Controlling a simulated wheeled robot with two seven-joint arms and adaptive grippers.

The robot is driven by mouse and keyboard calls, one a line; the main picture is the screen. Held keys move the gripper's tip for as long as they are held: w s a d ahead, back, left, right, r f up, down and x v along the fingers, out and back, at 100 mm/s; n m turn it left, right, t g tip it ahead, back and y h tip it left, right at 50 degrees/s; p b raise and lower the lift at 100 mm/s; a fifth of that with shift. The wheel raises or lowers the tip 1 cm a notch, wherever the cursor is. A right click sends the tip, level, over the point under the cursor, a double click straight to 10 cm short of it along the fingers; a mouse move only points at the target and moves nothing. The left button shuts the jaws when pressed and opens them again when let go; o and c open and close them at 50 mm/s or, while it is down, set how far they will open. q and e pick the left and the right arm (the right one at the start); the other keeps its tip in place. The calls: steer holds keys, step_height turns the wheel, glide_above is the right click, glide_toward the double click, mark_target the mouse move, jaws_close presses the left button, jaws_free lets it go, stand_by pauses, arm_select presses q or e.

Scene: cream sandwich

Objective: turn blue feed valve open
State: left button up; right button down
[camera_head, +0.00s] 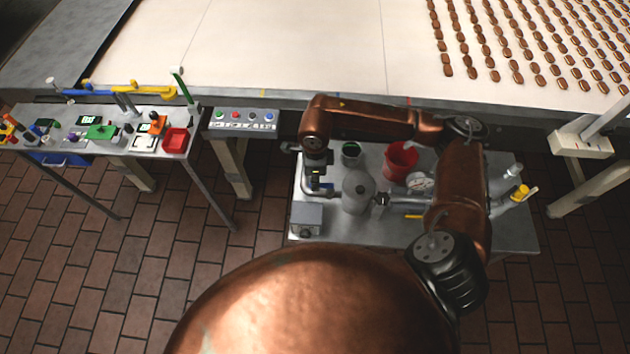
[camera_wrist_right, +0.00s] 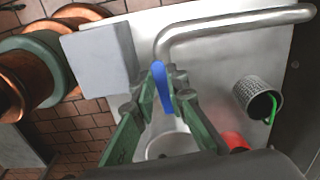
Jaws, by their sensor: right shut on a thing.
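The blue valve handle (camera_wrist_right: 162,86) stands between the green fingers of my right gripper (camera_wrist_right: 166,80) in the right wrist view. The gripper is shut on it. A bent grey pipe (camera_wrist_right: 230,22) runs just behind the handle. In the head view, my right gripper (camera_head: 318,184) points down at the left side of the metal work table (camera_head: 480,238). Only a small bit of blue shows there, and the arm hides most of the valve. My left gripper is in neither view.
On the table are a grey box (camera_head: 306,218), a round steel vessel (camera_head: 357,188), a red bucket (camera_head: 402,160), a dark cup with green (camera_head: 351,152) and a dial gauge (camera_head: 420,182). A conveyor with biscuits (camera_head: 300,50) lies behind. A cluttered side table (camera_head: 100,140) stands left.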

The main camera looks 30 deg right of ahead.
steer(key=c, duration=1.9)
jaws_free()
steer(key=shift+c, duration=0.2)
step_height(320, 180, up, 12)
